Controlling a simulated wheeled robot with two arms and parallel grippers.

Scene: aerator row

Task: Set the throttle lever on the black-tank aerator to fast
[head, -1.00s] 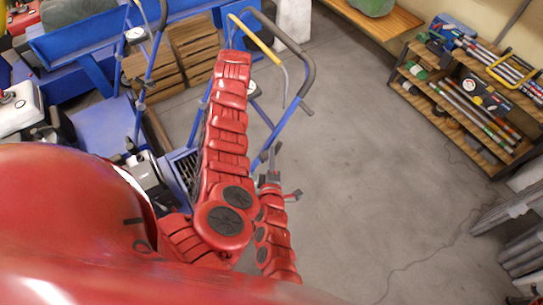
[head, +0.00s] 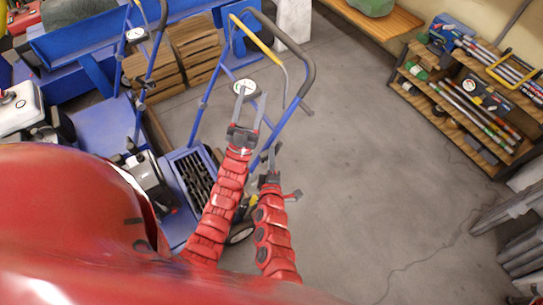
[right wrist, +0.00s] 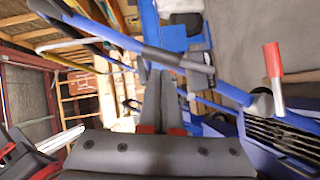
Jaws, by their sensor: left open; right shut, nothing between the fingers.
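The nearest blue aerator has a dark engine (head: 150,185), a slatted blue deck (head: 195,175) and a blue handle frame (head: 292,125) with dark grips. A round white dial (head: 246,86) with green marking sits on this frame; I cannot make out its lever or setting. My left gripper (head: 250,96) is open, its fingers reaching up over the dial; I cannot tell whether they touch it. My right gripper (head: 275,150) is shut and empty, low beside the frame's right leg. Its closed fingers (right wrist: 161,75) also show in the right wrist view, with a blue handle tube (right wrist: 130,40) beyond.
A red-gripped lever (right wrist: 272,62) stands beside the slatted deck in the right wrist view. Another aerator with a white tank (head: 20,105) and its own dial (head: 136,34) stands left. A shelf (head: 475,100) stands right. The middle floor (head: 365,150) is clear.

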